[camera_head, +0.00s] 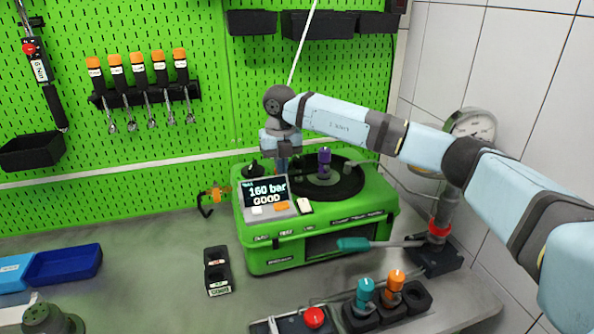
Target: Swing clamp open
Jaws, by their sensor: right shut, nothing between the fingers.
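The green pump testbench (275,252) stands on the grey worktop against the green pegboard. On its top are a round black plate (345,185) and a fitting with a purple cap (324,157). A small black knob-like part (254,169) sits at the top's left rear. I cannot tell for certain which part is the clamp. My right gripper (282,167) points down over the left rear of the testbench top, behind the display. It is shut and empty; its fingertips are small, and contact there cannot be made out. My left gripper is not in view.
The display (268,194) reads "160 bar GOOD". A teal-handled lever (353,244) crosses the front right. A gauge (472,124) stands at right. An orange-and-black item (212,196) is left of the bench. Teal and orange knobbed parts (364,287) sit in front. A blue tray (64,265) is far left.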

